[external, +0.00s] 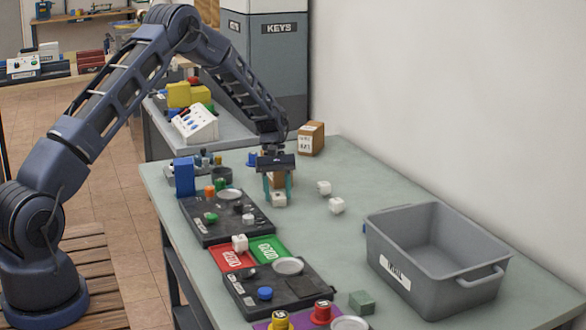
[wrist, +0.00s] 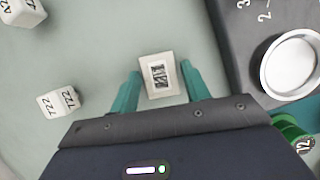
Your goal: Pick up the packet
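A small pale block-like packet (wrist: 158,88) with a dark printed label lies between the fingers in the wrist view. In the external view the packet (external: 278,199) shows as a whitish block low between the fingertips, on the grey-green table. My gripper (external: 278,194) points down over it, with one teal finger on each side. In the wrist view the fingers of my gripper (wrist: 160,74) are apart, with small gaps beside the packet. Whether either finger touches it is hard to tell. Something brown shows between the fingers higher up in the external view, partly hidden by the gripper.
White numbered cubes (external: 337,205) stand to the right of the gripper. A brown labelled box (external: 311,138) stands behind. Dark trays (external: 215,228) with dishes lie on the left side. A grey mail bin (external: 400,266) stands at front right. The table between is clear.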

